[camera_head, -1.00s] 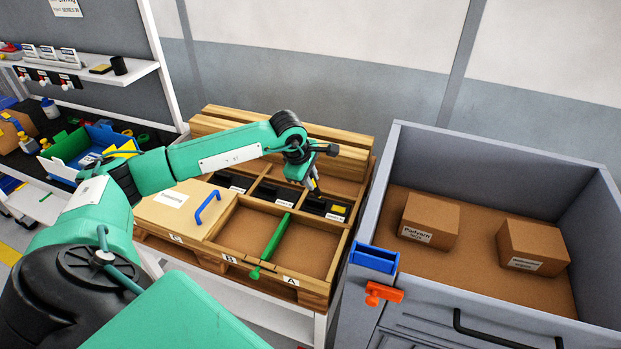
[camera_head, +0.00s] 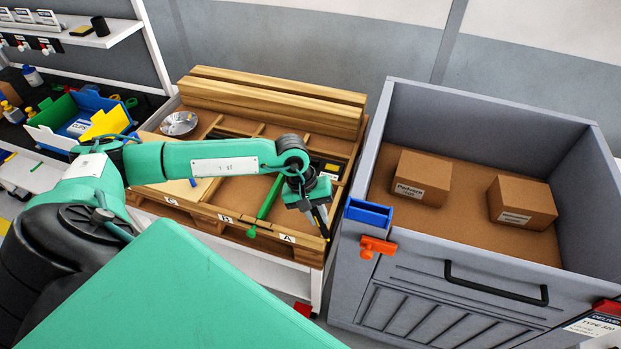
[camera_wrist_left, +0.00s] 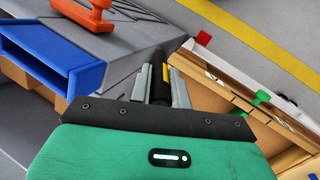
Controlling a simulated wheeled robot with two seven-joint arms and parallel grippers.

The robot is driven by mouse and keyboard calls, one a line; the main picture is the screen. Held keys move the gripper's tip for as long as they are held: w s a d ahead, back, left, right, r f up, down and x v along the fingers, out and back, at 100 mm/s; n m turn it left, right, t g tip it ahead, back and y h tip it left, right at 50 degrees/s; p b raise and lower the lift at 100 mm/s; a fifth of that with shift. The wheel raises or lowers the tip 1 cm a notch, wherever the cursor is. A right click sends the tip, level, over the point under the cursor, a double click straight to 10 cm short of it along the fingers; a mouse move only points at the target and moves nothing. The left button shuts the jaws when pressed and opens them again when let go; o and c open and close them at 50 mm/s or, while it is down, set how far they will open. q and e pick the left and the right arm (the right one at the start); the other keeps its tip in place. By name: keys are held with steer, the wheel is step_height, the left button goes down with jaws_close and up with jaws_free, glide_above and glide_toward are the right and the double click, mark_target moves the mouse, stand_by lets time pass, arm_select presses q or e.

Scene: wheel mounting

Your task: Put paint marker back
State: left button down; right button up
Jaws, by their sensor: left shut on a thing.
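My left gripper (camera_head: 318,217) is shut on the paint marker (camera_head: 324,230), a slim dark stick hanging below the fingers, above the front right corner of the wooden crate (camera_head: 226,207). In the left wrist view the marker (camera_wrist_left: 160,75) is black with a yellow patch, held between the two grey fingers of the gripper (camera_wrist_left: 162,88). A blue open holder (camera_head: 368,213) sits on the near left corner of the grey bin, to the right of the gripper and apart from it. It also shows in the left wrist view (camera_wrist_left: 50,62). My right gripper is out of view.
An orange clamp-like piece (camera_head: 377,247) sits below the blue holder. The grey bin (camera_head: 440,262) holds two cardboard boxes (camera_head: 421,178). A green divider (camera_head: 268,199) stands in the crate, and a silver bowl (camera_head: 179,123) lies at its back left.

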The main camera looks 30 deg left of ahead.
arm_select(q)
steer(key=s+d+f+m+g, duration=0.2)
steer(key=s+d+f+m, duration=0.1)
steer(key=s+d+m, duration=0.2)
steer(key=shift+s+d+f+m, duration=0.3)
steer(key=shift+d+f+m, duration=0.15)
steer(key=shift+d, duration=0.2)
steer(key=shift+a, duration=0.2)
